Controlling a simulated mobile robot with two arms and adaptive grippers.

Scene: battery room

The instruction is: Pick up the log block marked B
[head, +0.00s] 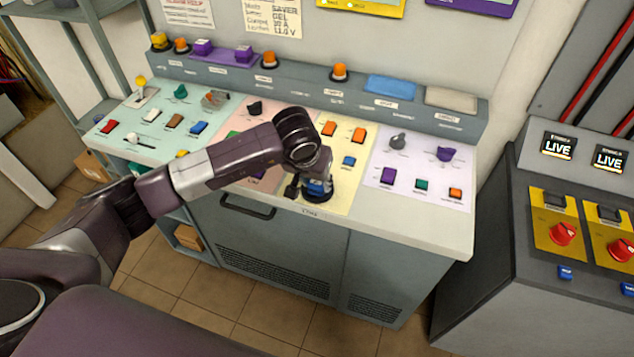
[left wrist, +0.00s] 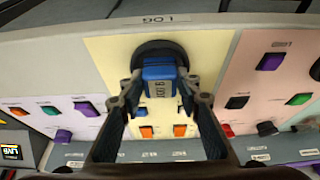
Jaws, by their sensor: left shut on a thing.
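The blue log block (left wrist: 160,73) has dark lettering that appears upside down in the left wrist view, and I can make out a B. It sits at a dark round seat (left wrist: 159,46) on the cream panel, near the label LOG. My left gripper (left wrist: 158,92) has a finger on each side of the block and is shut on it. In the head view, my left gripper (head: 308,186) is over the front of the cream panel and partly hides the blue block (head: 318,188). My right gripper is not in view.
The console (head: 425,235) has coloured panels with several buttons and knobs around the gripper. Orange buttons (head: 358,134) and a blue button (head: 348,160) are close by. A raised ledge (head: 300,84) runs along the back. A dark cabinet (head: 500,245) with red knobs stands at right.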

